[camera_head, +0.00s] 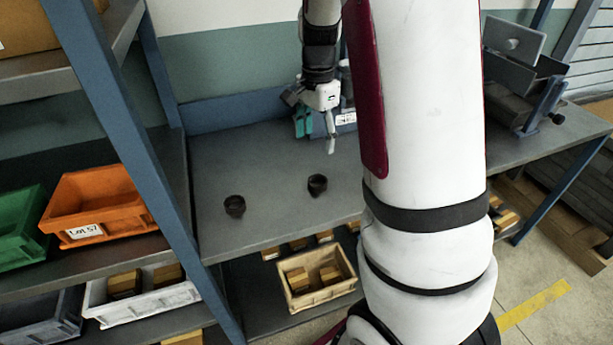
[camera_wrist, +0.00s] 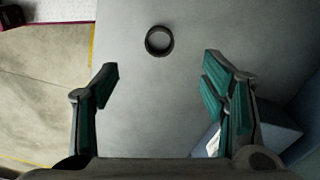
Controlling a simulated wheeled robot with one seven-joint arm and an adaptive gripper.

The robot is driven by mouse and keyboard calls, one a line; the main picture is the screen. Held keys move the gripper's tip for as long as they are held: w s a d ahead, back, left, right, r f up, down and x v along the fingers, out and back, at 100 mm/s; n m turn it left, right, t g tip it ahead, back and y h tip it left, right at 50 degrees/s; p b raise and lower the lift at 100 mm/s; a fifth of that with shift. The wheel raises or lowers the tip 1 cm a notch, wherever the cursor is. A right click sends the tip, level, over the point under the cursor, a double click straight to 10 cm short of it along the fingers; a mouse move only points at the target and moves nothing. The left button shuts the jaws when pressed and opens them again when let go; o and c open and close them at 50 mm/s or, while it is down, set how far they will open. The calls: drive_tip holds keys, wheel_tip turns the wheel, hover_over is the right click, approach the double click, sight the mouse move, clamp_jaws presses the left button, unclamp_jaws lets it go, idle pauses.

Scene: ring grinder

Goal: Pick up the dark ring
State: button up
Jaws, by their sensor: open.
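Two dark rings lie apart on the grey workbench (camera_head: 275,165) in the head view. One dark ring (camera_head: 234,210) is at the left near the front edge, and the other dark ring (camera_head: 317,189) is to its right and a little farther back. My gripper (camera_head: 317,138) is above the bench, behind the rings in the picture. In the wrist view one dark ring (camera_wrist: 160,54) lies on the bench beyond the fingertips; which of the two it is, I cannot tell. My gripper (camera_wrist: 161,72) is open there, its teal-padded fingers wide apart with nothing between them.
A blue box with a white label (camera_head: 346,118) stands at the back of the bench; it also shows by the right finger in the wrist view (camera_wrist: 278,133). A blue shelf post (camera_head: 112,120) stands left. An orange bin (camera_head: 98,203) is on the left shelf. The bench around the rings is clear.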

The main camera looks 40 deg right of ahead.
hover_over(317, 177)
drive_tip(key=s+a, duration=0.2)
wheel_tip(317, 177, down, 8)
drive_tip(key=shift+f, duration=0.1)
drive_tip(key=shift+w+d+f+b, duration=0.1)
drive_tip(key=shift+d+f+b, duration=0.1)
drive_tip(key=shift+f, duration=1.2)
drive_tip(key=shift+d+f+b, duration=0.1)
drive_tip(key=shift+f+b, duration=0.05)
drive_tip(key=shift+f, duration=1.2)
drive_tip(key=c, duration=1.3)
